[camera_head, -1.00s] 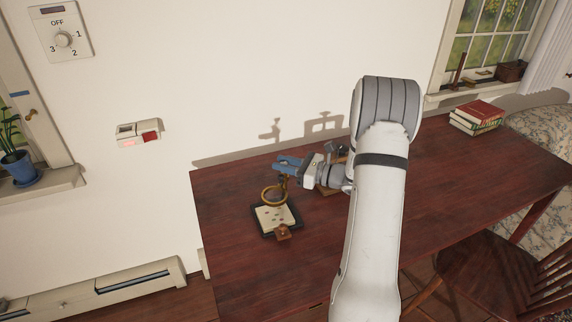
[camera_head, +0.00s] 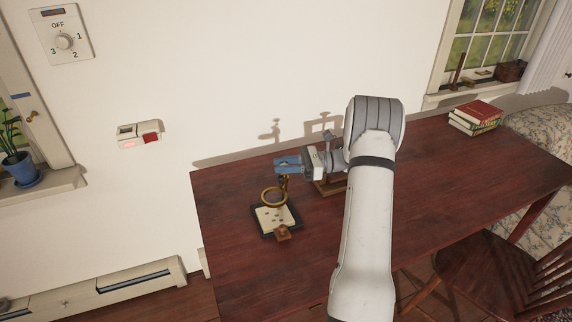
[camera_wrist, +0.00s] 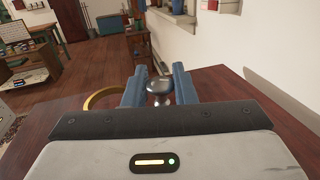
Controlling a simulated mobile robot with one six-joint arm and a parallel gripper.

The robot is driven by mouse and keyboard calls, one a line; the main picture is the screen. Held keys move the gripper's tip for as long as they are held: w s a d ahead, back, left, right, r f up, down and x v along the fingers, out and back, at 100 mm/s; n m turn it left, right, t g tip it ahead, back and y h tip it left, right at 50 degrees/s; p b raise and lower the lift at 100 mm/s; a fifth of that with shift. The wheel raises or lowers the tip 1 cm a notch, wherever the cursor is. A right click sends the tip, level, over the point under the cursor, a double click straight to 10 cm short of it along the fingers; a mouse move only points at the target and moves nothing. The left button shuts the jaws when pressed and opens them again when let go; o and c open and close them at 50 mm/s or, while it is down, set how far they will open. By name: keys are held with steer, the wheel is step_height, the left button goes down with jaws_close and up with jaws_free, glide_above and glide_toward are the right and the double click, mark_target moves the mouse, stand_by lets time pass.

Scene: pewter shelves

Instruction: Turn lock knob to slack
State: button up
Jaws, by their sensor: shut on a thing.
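A small stand with a brass ring (camera_head: 274,197) rises from a dark base with a pale top (camera_head: 264,219) near the left end of the desk. My gripper (camera_head: 283,165) is at the upper part of this stand, above the ring, with its blue fingers pointing left. In the wrist view, a rounded grey metal knob (camera_wrist: 159,88) sits between the two blue fingers, and my gripper (camera_wrist: 160,80) is shut on it. The brass ring also shows left of the fingers (camera_wrist: 101,97). In the head view the fingers hide the knob. I see no marking for its setting.
A wooden-based stand (camera_head: 328,188) is just behind and below my wrist. Red and green books (camera_head: 476,117) lie at the desk's far right. A dial (camera_head: 65,42) and a small switch box (camera_head: 140,134) are on the wall. The desk's front left is clear.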

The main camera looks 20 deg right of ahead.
steer(key=o, duration=0.9)
steer(key=shift+v, duration=3.9)
